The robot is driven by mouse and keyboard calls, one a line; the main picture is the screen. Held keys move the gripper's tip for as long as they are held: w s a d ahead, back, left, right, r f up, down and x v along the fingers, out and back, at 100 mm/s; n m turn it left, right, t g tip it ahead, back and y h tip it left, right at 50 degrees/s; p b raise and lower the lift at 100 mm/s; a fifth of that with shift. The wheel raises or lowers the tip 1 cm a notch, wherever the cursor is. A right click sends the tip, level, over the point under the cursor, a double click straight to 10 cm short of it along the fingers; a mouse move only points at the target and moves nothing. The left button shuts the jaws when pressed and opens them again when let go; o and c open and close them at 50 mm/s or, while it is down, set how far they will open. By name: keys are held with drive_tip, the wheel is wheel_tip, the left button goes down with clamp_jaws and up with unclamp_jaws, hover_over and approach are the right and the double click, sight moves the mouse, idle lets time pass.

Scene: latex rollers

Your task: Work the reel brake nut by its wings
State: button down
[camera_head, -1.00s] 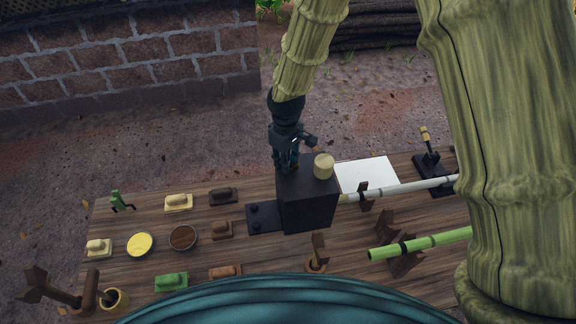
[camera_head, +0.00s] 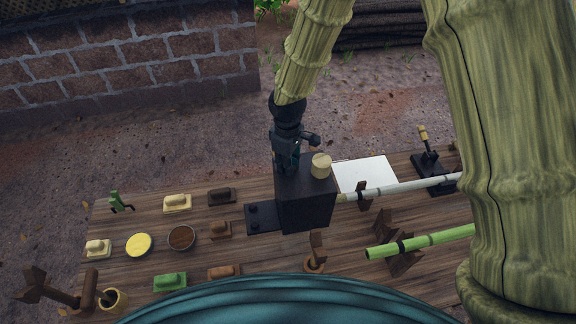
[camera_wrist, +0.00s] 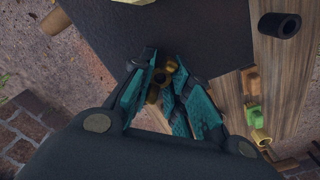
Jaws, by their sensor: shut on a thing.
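The dark reel box (camera_head: 308,205) stands on the wooden bench, and its dark face also fills the top of the wrist view (camera_wrist: 185,30). The brass-coloured brake nut (camera_wrist: 167,78) shows against that face, between my teal fingers. My gripper (camera_wrist: 165,73) is shut on the nut, with a finger on either side; the fingers partly cover its wings. In the head view my gripper (camera_head: 287,165) points down at the box's back left top edge, and the nut is hidden there.
A pale round knob (camera_head: 321,165) sits on the box top, close right of my gripper. A white rod (camera_head: 400,187) and a green rod (camera_head: 420,242) lie at the right. Several small blocks and a yellow dish (camera_head: 139,245) stand at the left.

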drive_tip(key=n, duration=0.3)
drive_tip(key=c, duration=1.3)
unclamp_jaws()
drive_tip(key=shift+r, duration=0.1)
drive_tip(key=shift+r, duration=0.1)
wheel_tip(320, 180, up, 12)
drive_tip(key=shift+f, duration=0.1)
drive_tip(key=shift+d, duration=0.1)
